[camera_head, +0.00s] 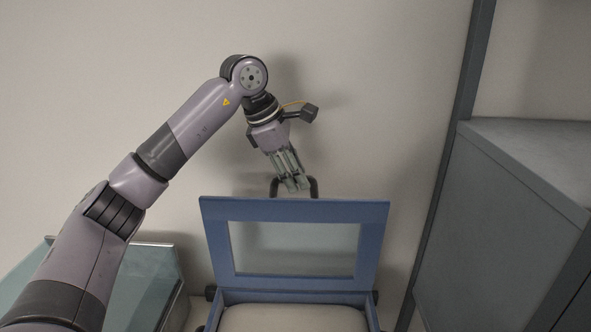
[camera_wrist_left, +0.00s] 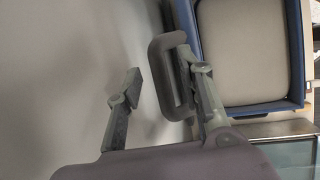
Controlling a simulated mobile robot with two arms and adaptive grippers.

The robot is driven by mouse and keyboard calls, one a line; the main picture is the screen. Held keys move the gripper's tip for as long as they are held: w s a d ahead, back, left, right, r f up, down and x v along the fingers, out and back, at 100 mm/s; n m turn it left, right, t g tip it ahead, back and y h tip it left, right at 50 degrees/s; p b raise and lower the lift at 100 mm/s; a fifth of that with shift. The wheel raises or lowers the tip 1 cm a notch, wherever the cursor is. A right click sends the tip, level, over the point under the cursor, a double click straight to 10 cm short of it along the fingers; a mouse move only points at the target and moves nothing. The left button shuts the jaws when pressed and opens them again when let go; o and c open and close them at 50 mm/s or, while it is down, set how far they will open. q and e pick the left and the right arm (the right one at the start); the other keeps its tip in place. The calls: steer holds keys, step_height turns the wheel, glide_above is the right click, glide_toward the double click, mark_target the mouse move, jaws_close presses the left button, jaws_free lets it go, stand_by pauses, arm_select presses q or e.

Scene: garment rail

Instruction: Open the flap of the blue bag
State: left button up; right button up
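The blue bag (camera_head: 228,298) stands low in the middle of the head view, with a pale inside showing. Its flap (camera_head: 217,240), a blue frame with a clear window, stands raised at the back of the bag. A dark handle (camera_head: 314,187) sits on the flap's top edge. My left gripper (camera_head: 297,184) is at this handle, pointing down. In the left wrist view its two fingers (camera_wrist_left: 165,95) are apart, and the handle loop (camera_wrist_left: 159,75) reaches between them, close to the right finger. The bag's blue rim (camera_wrist_left: 295,50) and beige inside also show there. My right gripper is out of view.
A glass-like panel (camera_head: 150,275) stands left of the bag, partly behind my left arm. A grey cabinet (camera_head: 500,220) and a dark upright post (camera_head: 470,70) are on the right. A plain wall (camera_head: 380,80) is close behind the flap.

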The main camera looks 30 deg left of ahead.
arm_select(q)
steer(key=shift+s, duration=0.1)
steer(key=shift+c, duration=0.5)
jaws_close()
